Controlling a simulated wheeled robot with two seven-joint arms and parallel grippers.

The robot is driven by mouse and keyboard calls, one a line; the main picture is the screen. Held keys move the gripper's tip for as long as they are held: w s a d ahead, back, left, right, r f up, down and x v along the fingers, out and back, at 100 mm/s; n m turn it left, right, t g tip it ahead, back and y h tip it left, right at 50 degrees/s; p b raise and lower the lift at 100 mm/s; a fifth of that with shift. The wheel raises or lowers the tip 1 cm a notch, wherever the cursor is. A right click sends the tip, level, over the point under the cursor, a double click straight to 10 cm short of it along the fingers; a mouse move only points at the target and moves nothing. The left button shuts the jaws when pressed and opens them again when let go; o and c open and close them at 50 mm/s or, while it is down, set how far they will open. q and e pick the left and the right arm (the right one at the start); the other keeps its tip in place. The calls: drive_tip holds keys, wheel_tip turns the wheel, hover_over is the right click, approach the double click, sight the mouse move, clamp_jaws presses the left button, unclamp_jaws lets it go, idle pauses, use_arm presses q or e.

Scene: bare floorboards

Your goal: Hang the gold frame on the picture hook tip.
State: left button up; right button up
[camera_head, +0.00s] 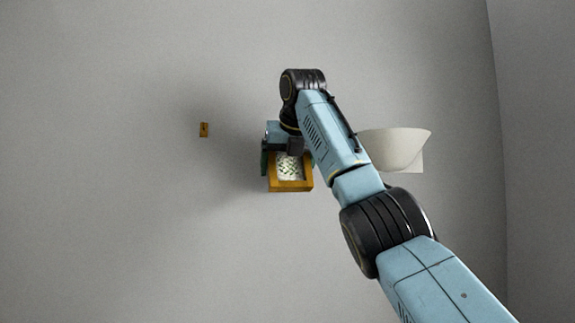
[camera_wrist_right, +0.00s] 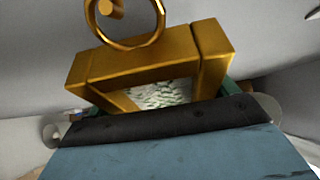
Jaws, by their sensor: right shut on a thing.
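The gold frame (camera_head: 290,186), with a pale green-and-white picture inside, is held by my right gripper (camera_head: 289,150) in front of the grey wall. The right wrist view shows the frame (camera_wrist_right: 150,62) between the green fingers, with a gold ring (camera_wrist_right: 158,32) on it. A gold rounded piece (camera_wrist_right: 112,9) shows through the ring; I cannot tell whether it is inside the ring or behind it. The picture hook (camera_head: 204,130) is a small gold piece on the wall, left of and a little higher than the frame in the head view. The left gripper is out of view.
A white bowl-shaped wall lamp (camera_head: 396,147) is on the wall to the right, partly behind my right arm. A wall corner runs down the right side. The wall around the hook and to its left is bare.

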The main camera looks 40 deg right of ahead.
idle(0.4)
drive_tip(key=o, duration=0.9)
drive_tip(key=shift+o, duration=0.2)
drive_tip(key=shift+s, duration=0.1)
drive_tip(key=v, duration=1.3)
drive_tip(key=shift+r, duration=0.2)
